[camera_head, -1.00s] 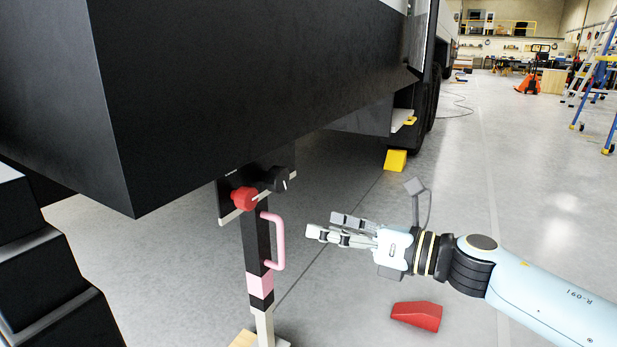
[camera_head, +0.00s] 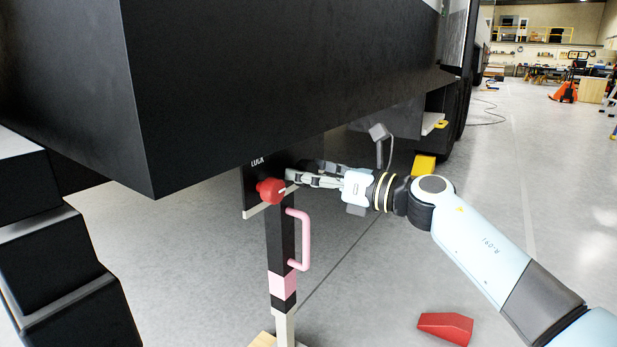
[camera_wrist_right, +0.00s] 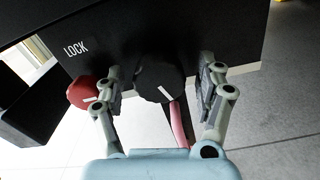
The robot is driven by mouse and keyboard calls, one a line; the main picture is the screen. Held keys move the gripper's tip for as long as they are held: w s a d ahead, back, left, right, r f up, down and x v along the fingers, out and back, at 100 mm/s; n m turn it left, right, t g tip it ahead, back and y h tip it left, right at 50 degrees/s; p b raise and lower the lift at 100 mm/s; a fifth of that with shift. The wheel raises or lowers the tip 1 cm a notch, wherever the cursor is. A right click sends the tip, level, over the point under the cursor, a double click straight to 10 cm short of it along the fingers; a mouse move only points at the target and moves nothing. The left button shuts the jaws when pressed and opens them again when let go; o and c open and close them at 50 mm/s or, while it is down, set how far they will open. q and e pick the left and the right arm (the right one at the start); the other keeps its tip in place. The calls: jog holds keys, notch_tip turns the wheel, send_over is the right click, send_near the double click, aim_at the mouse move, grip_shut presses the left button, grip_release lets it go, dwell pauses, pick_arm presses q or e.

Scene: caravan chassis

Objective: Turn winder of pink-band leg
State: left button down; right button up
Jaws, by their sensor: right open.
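The leg (camera_head: 281,240) is a black post with a pink band (camera_head: 283,284) and a pink side handle (camera_head: 304,240), under the black caravan body. A red knob (camera_head: 270,190) with a pale mark sits at its top, below the word LOCK; it also shows in the right wrist view (camera_wrist_right: 82,92). A black knob with a white line (camera_wrist_right: 158,82) sits right of it in the right wrist view. My right gripper (camera_head: 304,171) is open, its fingers on either side of the black knob, which it hides in the head view. Contact cannot be told. My left gripper is out of view.
The dark caravan body (camera_head: 290,70) overhangs the leg closely. Black steps (camera_head: 60,250) stand at the left. A yellow chock (camera_head: 424,164) is by the wheel, and a red wedge (camera_head: 446,327) lies on the floor. Open floor spreads to the right.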

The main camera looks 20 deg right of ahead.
jog(key=shift+w+a, duration=0.2)
